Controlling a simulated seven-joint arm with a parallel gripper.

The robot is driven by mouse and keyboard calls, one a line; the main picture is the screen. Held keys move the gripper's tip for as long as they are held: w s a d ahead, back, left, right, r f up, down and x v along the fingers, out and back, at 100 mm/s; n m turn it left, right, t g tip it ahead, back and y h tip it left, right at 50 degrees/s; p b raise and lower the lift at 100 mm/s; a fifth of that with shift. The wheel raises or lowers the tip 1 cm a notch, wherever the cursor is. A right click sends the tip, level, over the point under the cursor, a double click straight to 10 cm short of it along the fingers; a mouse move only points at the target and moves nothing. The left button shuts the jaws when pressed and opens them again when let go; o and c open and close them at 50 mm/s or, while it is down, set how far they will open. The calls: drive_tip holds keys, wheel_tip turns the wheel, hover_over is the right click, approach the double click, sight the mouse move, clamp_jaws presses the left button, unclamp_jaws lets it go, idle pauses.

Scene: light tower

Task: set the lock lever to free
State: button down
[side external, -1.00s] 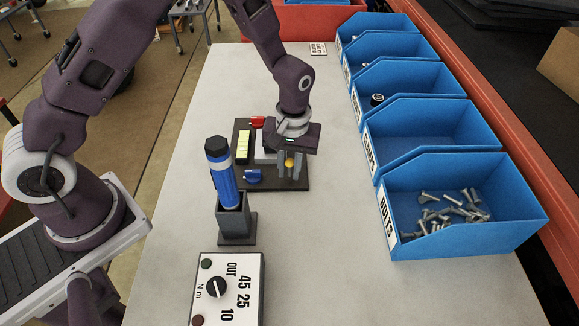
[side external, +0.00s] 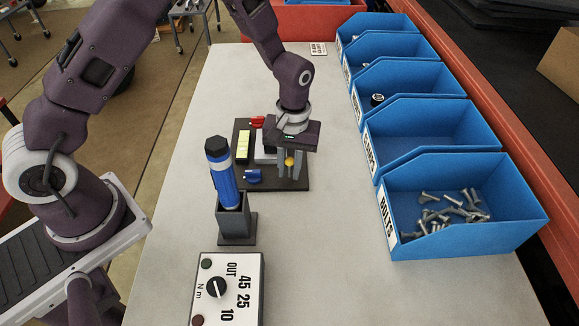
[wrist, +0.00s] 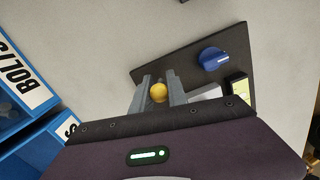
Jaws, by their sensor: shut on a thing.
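The lock lever shows as a yellow ball knob (side external: 289,161) over the right part of a dark base plate (side external: 297,184). In the wrist view the yellow knob (wrist: 158,92) sits between the two grey fingers. My gripper (side external: 291,168) points down over the plate and is shut on the lever at the knob. In the wrist view my gripper (wrist: 159,84) hides the lower part of the plate. The lever's shaft and any position marks are hidden.
The plate also carries a blue knob (side external: 253,176), a red part (side external: 257,121) and a yellow-green strip (side external: 243,145). A blue cylinder (side external: 221,172) stands in a dark holder in front. A dial box (side external: 229,290) is nearer. Blue bins (side external: 455,195) line the right.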

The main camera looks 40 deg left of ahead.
drive_tip(key=g+h, duration=0.1)
drive_tip(key=w+g+h, duration=0.1)
drive_tip(key=shift+a+g+h, duration=0.3)
drive_tip(key=shift+a, duration=0.1)
drive_tip(key=shift+w+a+g+h, duration=0.15)
drive_tip(key=shift+a+g+h, duration=0.05)
drive_tip(key=shift+g+h, duration=0.35)
drive_tip(key=shift+w+a+g+h, duration=0.15)
drive_tip(key=shift+g+h, duration=0.4)
drive_tip(key=shift+f, duration=0.1)
drive_tip(key=c, duration=1.5)
unclamp_jaws()
drive_tip(key=v, duration=0.6)
drive_tip(key=shift+w+a, duration=0.1)
drive_tip(key=shift+w, duration=0.05)
drive_tip(key=shift+w+a+r, duration=0.15)
drive_tip(key=shift+w+r, duration=0.05)
drive_tip(key=shift+r, duration=0.2)
